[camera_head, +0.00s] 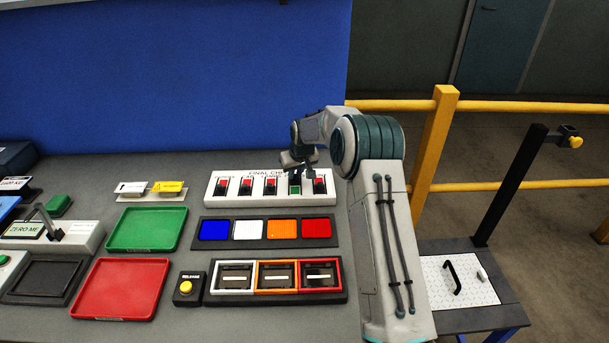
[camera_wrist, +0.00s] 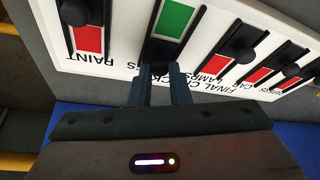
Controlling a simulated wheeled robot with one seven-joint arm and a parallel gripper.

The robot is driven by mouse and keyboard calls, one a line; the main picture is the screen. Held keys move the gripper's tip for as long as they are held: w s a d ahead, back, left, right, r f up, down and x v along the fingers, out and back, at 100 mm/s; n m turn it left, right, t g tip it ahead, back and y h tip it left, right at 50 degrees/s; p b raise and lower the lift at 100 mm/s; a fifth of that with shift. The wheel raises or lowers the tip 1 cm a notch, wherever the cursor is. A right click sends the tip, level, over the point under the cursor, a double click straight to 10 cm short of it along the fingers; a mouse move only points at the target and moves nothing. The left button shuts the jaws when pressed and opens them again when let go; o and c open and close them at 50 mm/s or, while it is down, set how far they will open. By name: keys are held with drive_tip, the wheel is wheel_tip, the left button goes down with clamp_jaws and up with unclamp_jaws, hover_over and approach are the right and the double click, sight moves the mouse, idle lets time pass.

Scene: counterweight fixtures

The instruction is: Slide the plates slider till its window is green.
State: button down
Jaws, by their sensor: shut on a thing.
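The white FINAL CHECKS panel (camera_head: 216,190) carries a row of sliders with black knobs. The second slider from the right in the head view, which I take as the plates slider, has a green window (camera_head: 294,190); this green window also fills the slot in the wrist view (camera_wrist: 175,18). My gripper (camera_head: 296,173) is at this slider's top end, shut on its knob. In the wrist view my gripper's fingers (camera_wrist: 160,72) are in the slot, and they hide the knob and most of the plates label. The other windows, such as the paint one (camera_wrist: 88,38), are red.
A strip of blue, white, orange and red tiles (camera_head: 265,244) lies in front of the panel. Green (camera_head: 147,207) and red (camera_head: 120,317) trays and a yellow button (camera_head: 186,287) are to the left. A blue wall (camera_head: 170,80) stands behind.

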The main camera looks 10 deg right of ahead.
drive_tip(key=shift+w+r, duration=0.1)
drive_tip(key=c, duration=1.3)
unclamp_jaws()
drive_tip(key=shift+w, duration=0.1)
drive_tip(key=shift+c, duration=0.2)
drive_tip(key=b+v, duration=0.3)
drive_tip(key=v, duration=1)
drive_tip(key=shift+s+r, duration=0.25)
drive_tip(key=shift+r, duration=0.05)
drive_tip(key=shift+d, duration=0.15)
